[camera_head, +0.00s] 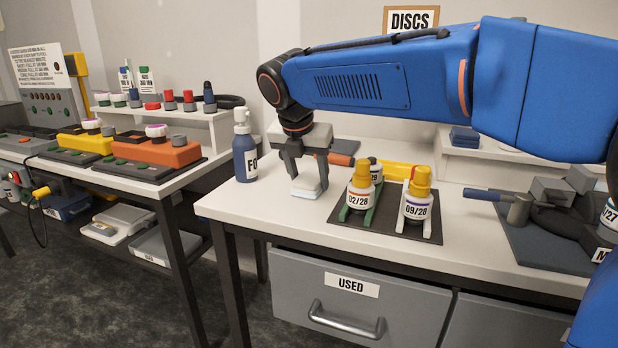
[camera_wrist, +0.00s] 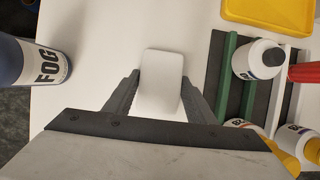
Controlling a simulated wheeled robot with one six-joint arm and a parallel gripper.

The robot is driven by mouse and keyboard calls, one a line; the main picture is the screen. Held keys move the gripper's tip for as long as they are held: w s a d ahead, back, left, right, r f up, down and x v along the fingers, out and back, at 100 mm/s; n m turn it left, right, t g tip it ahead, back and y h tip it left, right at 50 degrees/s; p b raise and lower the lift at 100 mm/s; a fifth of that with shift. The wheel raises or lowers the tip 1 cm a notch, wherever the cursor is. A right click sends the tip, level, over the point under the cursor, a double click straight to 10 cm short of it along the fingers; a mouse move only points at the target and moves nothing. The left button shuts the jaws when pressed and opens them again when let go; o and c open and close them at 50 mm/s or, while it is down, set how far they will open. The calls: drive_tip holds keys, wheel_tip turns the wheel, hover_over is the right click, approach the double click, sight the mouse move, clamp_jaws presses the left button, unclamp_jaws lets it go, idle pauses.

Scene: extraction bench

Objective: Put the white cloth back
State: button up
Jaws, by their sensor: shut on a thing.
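The white cloth (camera_head: 309,188) is a small folded white pad with rounded corners. It is between the fingers of my gripper (camera_head: 306,174), which points down over the left part of the white bench. My gripper is shut on it. In the wrist view the cloth (camera_wrist: 161,72) lies between the two dark fingers (camera_wrist: 160,84) and reaches past their tips. The cloth is at or just above the bench top; I cannot tell whether it touches.
A blue FOG spray bottle (camera_head: 244,150) stands left of my gripper. To the right, a dark rack mat (camera_head: 390,222) holds yellow-capped bottles (camera_head: 416,196) beside green rails. A yellow tray (camera_head: 397,171) lies behind. A grey USED drawer (camera_head: 300,312) is below. Bench around the cloth is clear.

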drive_tip(key=shift+f, duration=0.15)
drive_tip(key=o, duration=0.9)
drive_tip(key=shift+o, duration=0.2)
drive_tip(key=v, duration=1.2)
drive_tip(key=shift+s, duration=0.1)
